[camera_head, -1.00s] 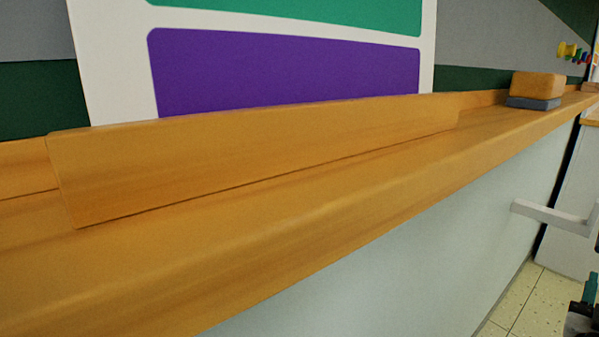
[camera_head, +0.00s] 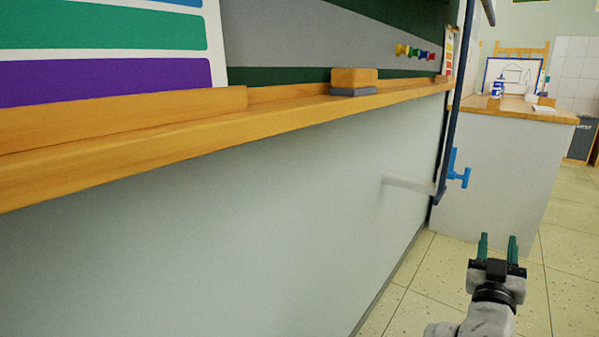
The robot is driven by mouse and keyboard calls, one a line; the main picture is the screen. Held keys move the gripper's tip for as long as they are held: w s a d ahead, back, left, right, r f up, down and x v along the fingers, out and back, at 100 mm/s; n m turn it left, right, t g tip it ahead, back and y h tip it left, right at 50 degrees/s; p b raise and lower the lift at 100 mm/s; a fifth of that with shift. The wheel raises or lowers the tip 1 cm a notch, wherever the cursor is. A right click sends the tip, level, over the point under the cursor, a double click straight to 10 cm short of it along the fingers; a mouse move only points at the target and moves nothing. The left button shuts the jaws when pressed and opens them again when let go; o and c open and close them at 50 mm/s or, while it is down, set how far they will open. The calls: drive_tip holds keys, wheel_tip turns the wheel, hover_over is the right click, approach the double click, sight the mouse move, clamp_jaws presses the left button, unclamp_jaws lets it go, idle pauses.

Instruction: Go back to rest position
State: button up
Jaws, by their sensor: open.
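My gripper (camera_head: 498,243) shows at the lower right of the head view, at the end of my grey arm. Its two teal fingers point up and stand apart, with nothing between them. It is over the tiled floor, in front of the white side of a cabinet, and touches nothing that I can see. Most of my arm is cut off by the bottom edge of the picture.
A wooden ledge (camera_head: 150,140) runs under the board on the left, with an eraser (camera_head: 354,80) on it. A white bracket (camera_head: 408,184) and a blue handle (camera_head: 457,170) stick out near the wall's end. A wood-topped cabinet (camera_head: 490,170) stands behind. Tiled floor (camera_head: 570,265) is free at right.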

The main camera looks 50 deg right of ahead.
drive_tip(key=w+r+n+t+y+p, duration=0.2)
drive_tip(key=w+t+y, duration=0.15)
drive_tip(key=w, duration=0.45)
drive_tip(key=w+a+f+n+y+p, duration=0.1)
drive_tip(key=w+a+f+n+y, duration=0.55)
drive_tip(key=a+f, duration=0.5)
drive_tip(key=s+a+f+n+g+y+p, duration=0.1)
drive_tip(key=s+a+f+n+g+y, duration=0.1)
drive_tip(key=a+f+y, duration=0.75)
drive_tip(key=s+a+f+n+g+y+p, duration=0.15)
drive_tip(key=s+a+f, duration=0.3)
drive_tip(key=a, duration=0.45)
drive_tip(key=s+a+f+n+g+y, duration=0.1)
drive_tip(key=s+a+f+g, duration=0.3)
drive_tip(key=a, duration=0.5)
wheel_tip(320, 180, up, 38)
drive_tip(key=t+p, duration=0.1)
drive_tip(key=p, duration=3.6)
drive_tip(key=shift+s+d, duration=0.3)
drive_tip(key=shift+s, duration=0.05)
